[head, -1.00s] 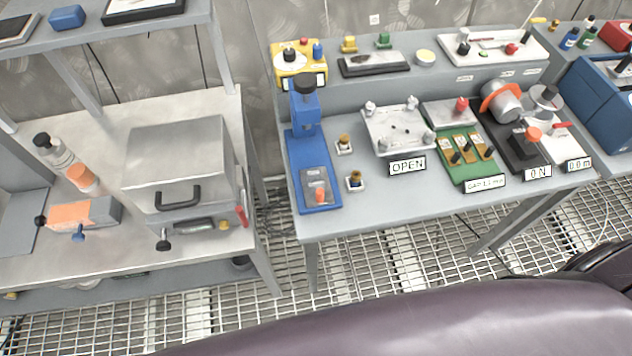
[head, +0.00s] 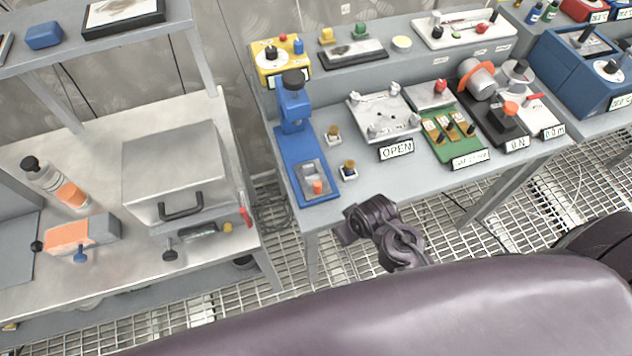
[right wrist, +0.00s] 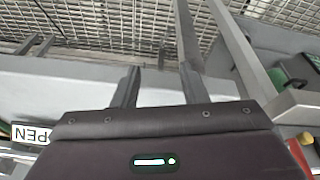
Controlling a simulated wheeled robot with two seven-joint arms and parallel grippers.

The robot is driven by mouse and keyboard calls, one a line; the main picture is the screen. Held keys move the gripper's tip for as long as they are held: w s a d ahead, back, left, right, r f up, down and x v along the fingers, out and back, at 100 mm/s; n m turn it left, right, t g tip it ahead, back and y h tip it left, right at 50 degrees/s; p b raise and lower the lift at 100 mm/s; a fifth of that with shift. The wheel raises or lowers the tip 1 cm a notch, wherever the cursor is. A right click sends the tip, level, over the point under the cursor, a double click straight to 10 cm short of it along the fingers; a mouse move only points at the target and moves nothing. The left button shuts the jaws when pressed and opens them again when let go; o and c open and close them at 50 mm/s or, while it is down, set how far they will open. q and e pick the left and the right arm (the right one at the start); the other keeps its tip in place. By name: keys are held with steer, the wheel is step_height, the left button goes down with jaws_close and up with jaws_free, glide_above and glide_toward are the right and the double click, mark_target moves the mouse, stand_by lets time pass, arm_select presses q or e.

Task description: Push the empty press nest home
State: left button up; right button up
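The blue press (head: 293,120) stands at the left end of the right-hand bench, with a black knob on top. Its grey nest (head: 309,172), with an orange knob (head: 317,187), sits at the front end of the blue base, forward of the press head. No part shows in the nest, though it is small. In the right wrist view my right gripper (right wrist: 158,85) has its two dark fingers apart with nothing between them, near the bench edge. A dark purple arm part of mine shows before the bench in the head view; its fingers cannot be made out. My left gripper is not seen.
A fixture plate (head: 384,115) with an OPEN label (head: 396,149) and a green board (head: 450,138) stand further right. The bench's front strip (head: 420,180) is clear.

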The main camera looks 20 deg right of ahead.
steer(key=w+a+r+n+t+y, duration=0.4)
steer(key=w+a+r+n, duration=0.8)
steer(key=n, duration=0.5)
steer(key=n+g, duration=0.6)
steer(key=n, duration=2.5)
glide_above(319, 183)
steer(key=d, duration=0.3)
steer(key=p+x, duration=0.1)
steer(key=x, duration=0.1)
steer(key=p+x, duration=0.1)
steer(key=x, duration=0.4)
steer(key=shift+s+a+p, duration=0.2)
steer(key=shift+s+p, duration=0.2)
steer(key=shift+s, duration=0.05)
steer(key=shift+a+f, duration=0.15)
steer(key=shift+f, duration=0.4)
steer(key=shift+c, duration=0.2)
